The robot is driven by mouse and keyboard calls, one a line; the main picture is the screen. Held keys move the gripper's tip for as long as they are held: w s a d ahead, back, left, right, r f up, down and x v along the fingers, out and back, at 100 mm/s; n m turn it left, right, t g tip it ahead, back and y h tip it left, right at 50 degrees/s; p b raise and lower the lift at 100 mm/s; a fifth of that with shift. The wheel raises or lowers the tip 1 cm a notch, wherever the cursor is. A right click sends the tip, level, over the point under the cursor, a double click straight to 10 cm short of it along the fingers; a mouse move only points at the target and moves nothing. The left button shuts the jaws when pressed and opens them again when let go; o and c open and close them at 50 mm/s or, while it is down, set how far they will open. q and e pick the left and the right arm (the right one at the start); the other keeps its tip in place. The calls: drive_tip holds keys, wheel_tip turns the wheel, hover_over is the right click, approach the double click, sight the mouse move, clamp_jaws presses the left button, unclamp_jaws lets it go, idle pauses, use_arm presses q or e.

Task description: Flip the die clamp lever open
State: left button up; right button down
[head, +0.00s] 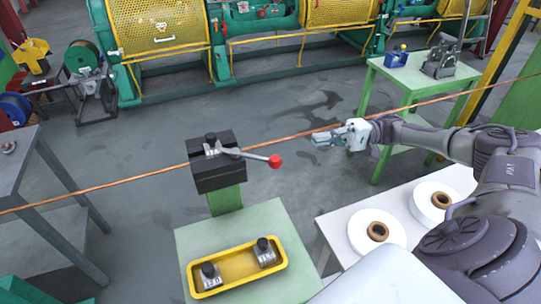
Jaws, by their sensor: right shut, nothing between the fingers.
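The die clamp is a black block (217,171) on a green post, with the copper wire (120,183) running through it. Its metal lever (241,153) points right across the top and ends in a red ball knob (275,161). My right gripper (326,140) is shut and empty. It is to the right of the red knob, apart from it in the picture, near the wire. My left gripper is not in view.
A green table (190,240) below the clamp holds a yellow tray (237,269) with two metal die blocks. A white table (330,225) with white spools (376,231) stands at right. A grey table (20,165) is at left. Yellow-guarded machinery (155,25) lies behind.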

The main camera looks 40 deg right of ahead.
drive_tip(key=f, duration=0.1)
drive_tip(key=p, duration=0.5)
approach(259, 157)
drive_tip(key=w+a, duration=0.2)
drive_tip(key=w, duration=0.2)
drive_tip(key=shift+s+a+r+p, duration=0.1)
drive_tip(key=shift+s+a+p, duration=0.25)
drive_tip(key=shift+a, duration=0.25)
drive_tip(key=shift+s+a+p, duration=0.3)
drive_tip(key=shift+a, duration=0.3)
drive_tip(key=shift+s+a+r+p, duration=0.1)
drive_tip(key=shift+s+a+p, duration=0.25)
drive_tip(key=shift+a, duration=0.25)
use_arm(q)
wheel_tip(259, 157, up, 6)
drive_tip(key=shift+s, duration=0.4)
use_arm(e)
drive_tip(key=shift+w+d+f, duration=0.1)
